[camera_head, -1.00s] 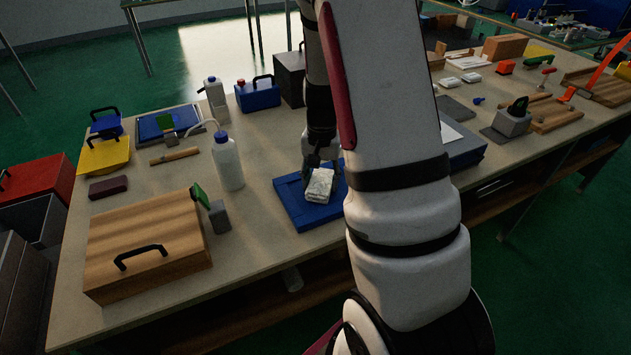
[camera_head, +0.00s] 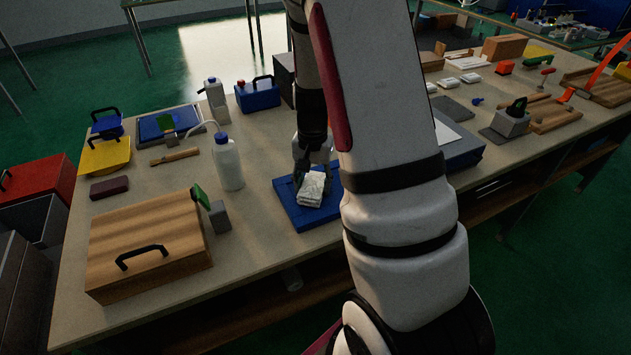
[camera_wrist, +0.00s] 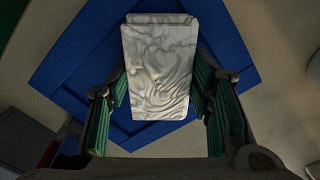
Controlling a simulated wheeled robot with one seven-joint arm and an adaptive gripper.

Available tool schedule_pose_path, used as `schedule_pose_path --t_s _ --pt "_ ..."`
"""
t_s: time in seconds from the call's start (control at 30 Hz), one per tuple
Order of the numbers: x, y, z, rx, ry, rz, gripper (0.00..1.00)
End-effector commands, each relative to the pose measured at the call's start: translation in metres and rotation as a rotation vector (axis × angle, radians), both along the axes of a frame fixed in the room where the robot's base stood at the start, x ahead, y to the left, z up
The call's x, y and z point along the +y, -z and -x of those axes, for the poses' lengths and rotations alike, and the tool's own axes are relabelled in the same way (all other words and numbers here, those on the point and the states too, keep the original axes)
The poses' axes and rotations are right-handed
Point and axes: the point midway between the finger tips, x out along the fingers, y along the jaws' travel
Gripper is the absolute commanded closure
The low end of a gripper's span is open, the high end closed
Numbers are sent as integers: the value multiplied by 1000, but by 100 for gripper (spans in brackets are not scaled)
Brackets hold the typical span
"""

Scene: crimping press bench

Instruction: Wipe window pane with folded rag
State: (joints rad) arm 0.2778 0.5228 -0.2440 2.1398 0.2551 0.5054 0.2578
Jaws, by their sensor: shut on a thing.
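A white, grey-veined folded rag (camera_head: 312,189) is over a flat blue tray (camera_head: 300,219) at the front middle of the bench. My gripper (camera_head: 313,172) reaches down from above with its fingers on both sides of the rag. In the wrist view the rag (camera_wrist: 160,65) lies between the two green-padded fingers, with the blue tray (camera_wrist: 75,60) behind it. I cannot tell whether the rag touches the tray.
A white squeeze bottle (camera_head: 227,163) stands left of the tray. A wooden case (camera_head: 150,245) with a black handle fills the front left, beside a grey block with a green plate (camera_head: 219,217). A blue toolbox (camera_head: 258,95) stands behind. My arm hides the bench right of the tray.

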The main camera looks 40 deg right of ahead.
Motion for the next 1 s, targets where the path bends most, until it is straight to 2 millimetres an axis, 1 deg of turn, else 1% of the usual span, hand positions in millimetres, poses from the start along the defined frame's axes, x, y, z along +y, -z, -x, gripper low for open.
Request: schedule_pose_path --t_s 0.13,0.17,0.2,0.57,1.0 --pt "0 0 0 -1 0 1 79" --pt "0 0 0 -1 0 1 48" --pt "0 0 0 -1 0 1 44" --pt "0 -1 0 -1 0 1 44" --pt "0 -7 0 0 -1 0 44"
